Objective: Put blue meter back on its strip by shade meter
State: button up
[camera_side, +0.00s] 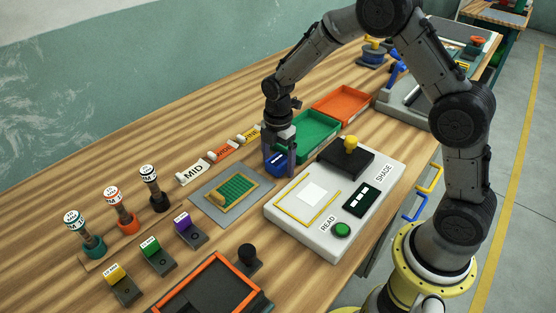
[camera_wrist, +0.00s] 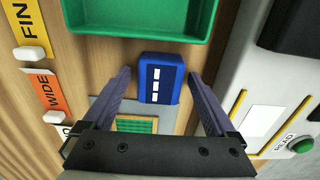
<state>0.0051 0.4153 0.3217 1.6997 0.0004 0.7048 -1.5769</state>
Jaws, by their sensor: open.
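The blue meter (camera_side: 276,168) stands on the wooden bench between the grey mat and the white shade meter (camera_side: 320,245). In the wrist view the blue meter (camera_wrist: 162,66) shows its top with a dark panel and white marks. My gripper (camera_side: 280,161) is open, pointing down, with one finger on each side of the meter. In the wrist view my gripper (camera_wrist: 160,78) also has its fingers apart around it, with gaps visible at the sides. I cannot make out a separate strip for the blue meter.
A green tray (camera_side: 322,125) and an orange tray (camera_side: 352,94) lie just behind. The grey mat (camera_side: 210,195) with a green mesh piece (camera_side: 238,188) is close on the left. Labelled blocks, knobs and an orange-rimmed tray (camera_side: 190,276) fill the front left.

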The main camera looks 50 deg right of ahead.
aim_at(278, 160)
notch_tip(278, 160, up, 13)
jog(key=shift+f, duration=0.2)
dwell(0.3)
jog(key=s+r+m+t, duration=0.3)
jog(key=s+r+m, duration=0.65)
jog(key=s, duration=0.45)
jog(key=s+f+m+t, duration=0.1)
jog(key=s+m+t, duration=0.1)
jog(key=s+m, duration=0.6)
jog(key=s, duration=0.4)
jog(key=shift+s+f+t, duration=0.15)
jog(key=shift+s+t, duration=0.15)
